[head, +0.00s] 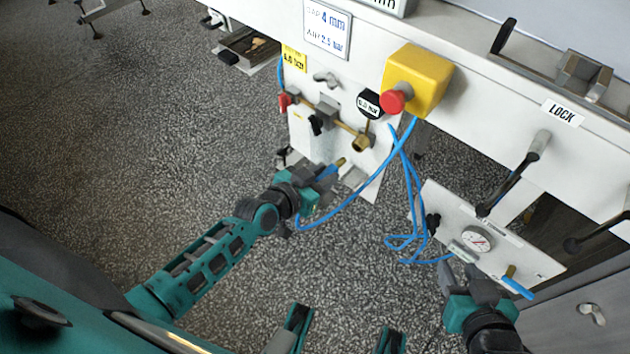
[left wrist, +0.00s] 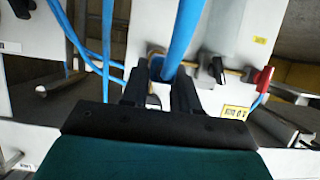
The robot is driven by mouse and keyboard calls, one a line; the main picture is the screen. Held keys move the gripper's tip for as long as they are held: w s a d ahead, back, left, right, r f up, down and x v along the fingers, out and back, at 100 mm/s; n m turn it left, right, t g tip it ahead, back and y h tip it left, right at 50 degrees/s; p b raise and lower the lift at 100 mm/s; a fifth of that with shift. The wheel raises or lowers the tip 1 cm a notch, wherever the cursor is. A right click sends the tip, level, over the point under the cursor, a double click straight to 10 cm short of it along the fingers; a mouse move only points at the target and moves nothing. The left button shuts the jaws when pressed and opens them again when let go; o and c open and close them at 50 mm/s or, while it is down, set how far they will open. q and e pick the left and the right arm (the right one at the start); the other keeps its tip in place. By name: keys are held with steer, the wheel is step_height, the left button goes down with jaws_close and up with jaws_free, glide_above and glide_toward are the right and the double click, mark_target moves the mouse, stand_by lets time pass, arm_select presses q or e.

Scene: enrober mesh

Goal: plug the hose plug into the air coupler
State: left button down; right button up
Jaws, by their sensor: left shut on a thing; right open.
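My left gripper (head: 322,178) is shut on the hose plug (head: 340,162), whose brass tip sticks out toward the white panel. The blue hose (head: 345,209) trails from it. In the left wrist view the blue hose (left wrist: 180,40) runs down between the fingers of the left gripper (left wrist: 160,95); the plug itself is mostly hidden there. A brass fitting that looks like the air coupler (head: 362,143) sits at the lower right end of the pipework, above and right of the plug tip, apart from it. My right gripper (head: 480,285) is open beside the lower gauge panel.
A yellow box with a red button (head: 393,101) is right of the coupler. Blue hose loops (head: 408,225) hang toward the gauge panel (head: 525,262). Black-handled levers (head: 510,185) stick out at right. Open floor lies left.

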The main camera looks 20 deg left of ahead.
mark_target(334, 166)
arm_select(q)
steer(key=shift+w+d, duration=0.25)
steer(key=shift+w, duration=0.4)
steer(key=shift+w+d, duration=0.25)
steer(key=shift+w, duration=0.4)
steer(key=shift+r+p, duration=0.1)
steer(key=shift+p, duration=0.2)
stand_by(0.8)
steer(key=shift+w+d+b, duration=0.2)
steer(key=shift+w+d, duration=0.05)
steer(key=shift+w, duration=0.45)
steer(key=shift+w+d+b, duration=0.2)
steer(key=shift+w+d, duration=0.05)
steer(key=shift+w, duration=0.45)
steer(key=shift+w+d+b, duration=0.2)
steer(key=shift+w+d, duration=0.05)
steer(key=shift+w, duration=0.45)
steer(key=shift+s, duration=0.15)
steer(key=shift+s+a+p, duration=0.35)
steer(key=shift+s+p, duration=0.15)
steer(key=shift+s, duration=0.35)
steer(key=shift+s+a+p, duration=0.35)
steer(key=shift+s+p, duration=0.15)
steer(key=shift+s, duration=0.35)
steer(key=shift+p, duration=0.35)
stand_by(0.9)
steer(key=shift+w+d, duration=0.1)
steer(key=shift+w, duration=0.1)
